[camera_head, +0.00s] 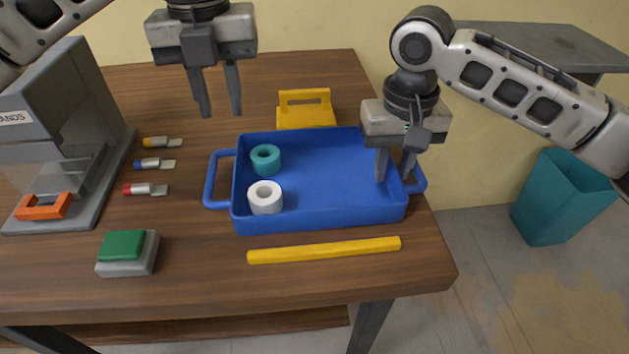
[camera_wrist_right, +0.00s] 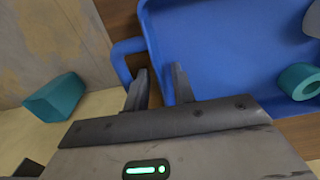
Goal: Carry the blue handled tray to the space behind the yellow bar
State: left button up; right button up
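The blue handled tray (camera_head: 320,222) sits on the wooden table, with a loop handle at its left and right ends. It holds a teal ring (camera_head: 265,158) and a white ring (camera_head: 265,196) at its left. The yellow bar (camera_head: 323,251) lies along the tray's near side, apart from it. My right gripper (camera_head: 394,178) is open at the tray's right end. In the right wrist view its fingers (camera_wrist_right: 158,88) appear to straddle the tray's end wall, one inside the handle loop, one inside the tray. My left gripper (camera_head: 221,114) is open and empty above the table, behind the tray's left end.
A yellow bracket (camera_head: 305,110) stands close behind the tray. Several small colour-ended pieces (camera_head: 155,163) lie to the left, beside a grey dispenser (camera_head: 60,130). A green-topped grey block (camera_head: 127,252) is at front left. A teal bin (camera_head: 560,198) stands on the floor at right.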

notch_tip(320, 180, up, 12)
dwell(0.5)
jog(key=shift+s, duration=0.1)
